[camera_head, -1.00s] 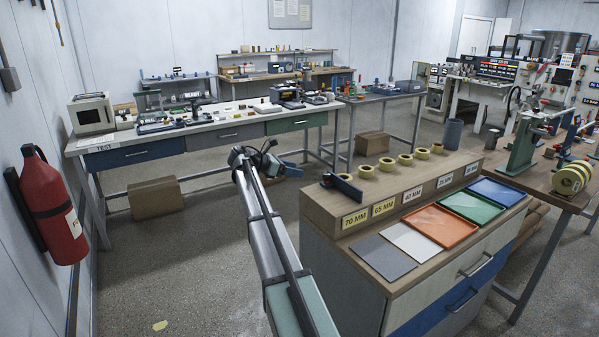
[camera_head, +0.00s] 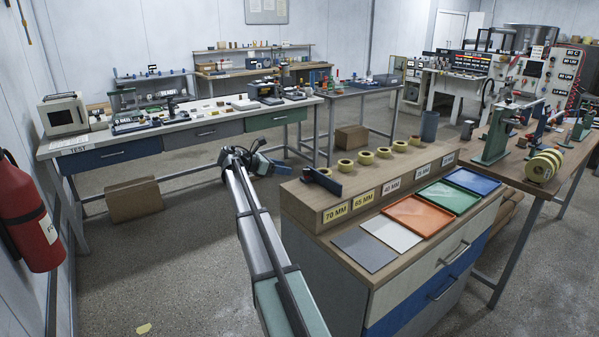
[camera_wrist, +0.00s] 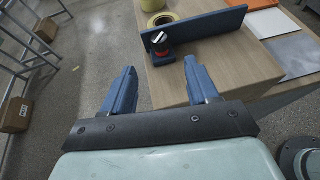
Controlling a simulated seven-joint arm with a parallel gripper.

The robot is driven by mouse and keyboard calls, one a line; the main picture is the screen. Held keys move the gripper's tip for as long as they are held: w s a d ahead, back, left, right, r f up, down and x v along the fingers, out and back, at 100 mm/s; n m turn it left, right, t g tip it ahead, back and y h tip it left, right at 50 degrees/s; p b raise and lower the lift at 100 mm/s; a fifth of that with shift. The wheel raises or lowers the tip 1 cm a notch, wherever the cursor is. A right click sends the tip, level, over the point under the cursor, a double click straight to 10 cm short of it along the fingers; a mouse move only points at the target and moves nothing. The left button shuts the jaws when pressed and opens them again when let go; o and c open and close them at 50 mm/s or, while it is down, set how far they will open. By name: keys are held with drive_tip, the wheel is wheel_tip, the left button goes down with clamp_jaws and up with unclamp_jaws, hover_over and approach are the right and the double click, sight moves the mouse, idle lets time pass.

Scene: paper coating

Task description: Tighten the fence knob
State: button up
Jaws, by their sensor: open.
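The fence is a dark blue upright plate (camera_wrist: 205,27) on the wooden top of the cabinet. The fence knob (camera_wrist: 160,40), with a bright silver face, dark body and red ring at its base, stands against the plate's near side. In the head view the fence (camera_head: 322,182) is at the left end of the top; the knob is too small to make out there. My gripper (camera_wrist: 160,68) is open, its two blue fingers apart with nothing between them. In the wrist view the knob lies beyond the gap, apart from the fingers. In the head view my gripper (camera_head: 276,167) is left of the fence.
Yellow tape rolls (camera_head: 365,157) stand behind the size labels. A grey sheet (camera_head: 364,249), a white sheet and coloured trays (camera_head: 423,216) lie on the cabinet. The test bench (camera_head: 175,139) is at the left, with open floor before it. A fire extinguisher (camera_head: 28,215) hangs on the left wall.

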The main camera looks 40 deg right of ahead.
sight(307, 174)
drive_tip(key=x, duration=0.9)
